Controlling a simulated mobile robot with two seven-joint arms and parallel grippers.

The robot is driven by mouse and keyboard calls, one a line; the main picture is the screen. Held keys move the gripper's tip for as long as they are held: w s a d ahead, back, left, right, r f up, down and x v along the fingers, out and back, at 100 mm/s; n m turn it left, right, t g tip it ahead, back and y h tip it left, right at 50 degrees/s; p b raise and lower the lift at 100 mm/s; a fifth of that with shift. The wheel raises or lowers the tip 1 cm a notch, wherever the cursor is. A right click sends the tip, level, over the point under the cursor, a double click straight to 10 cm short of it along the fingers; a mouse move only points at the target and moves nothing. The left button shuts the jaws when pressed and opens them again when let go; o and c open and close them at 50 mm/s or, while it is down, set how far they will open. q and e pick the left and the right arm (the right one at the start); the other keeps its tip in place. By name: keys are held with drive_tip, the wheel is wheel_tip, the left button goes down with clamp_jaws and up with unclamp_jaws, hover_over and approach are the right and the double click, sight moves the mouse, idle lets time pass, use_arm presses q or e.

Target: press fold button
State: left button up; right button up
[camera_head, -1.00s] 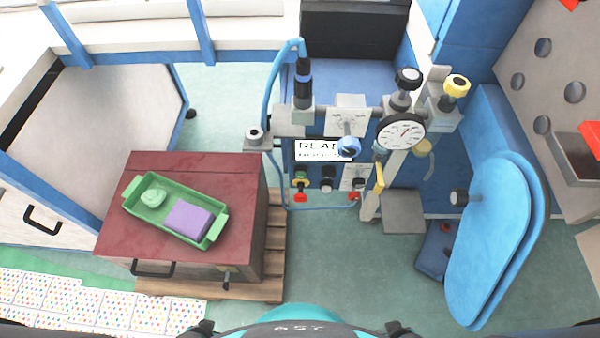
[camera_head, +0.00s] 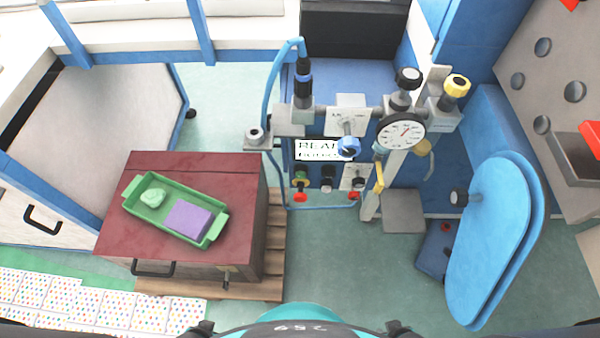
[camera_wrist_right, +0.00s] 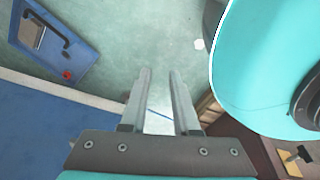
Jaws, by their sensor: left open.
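No label in view reads "fold", so I cannot tell which button is the fold button. The control stand (camera_head: 345,120) at the centre carries a red-topped button (camera_head: 300,197) at its lower left and another red one (camera_head: 353,196) at its lower right. A low blue unit (camera_head: 432,262) beside the blue padded boards has a small red button (camera_head: 446,227). A blue panel with a red button (camera_wrist_right: 68,75) shows upper left in the right wrist view. My right gripper (camera_wrist_right: 160,70) is empty, its fingers parallel with a narrow gap, apart from that button. My left gripper is not visible.
A maroon-topped cabinet (camera_head: 200,162) on a pallet holds a green tray (camera_head: 135,186) with a purple block (camera_head: 188,218). Tall blue boards (camera_head: 492,240) stand at right. The green floor (camera_head: 340,260) before the stand is clear.

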clamp_jaws()
idle(1.4)
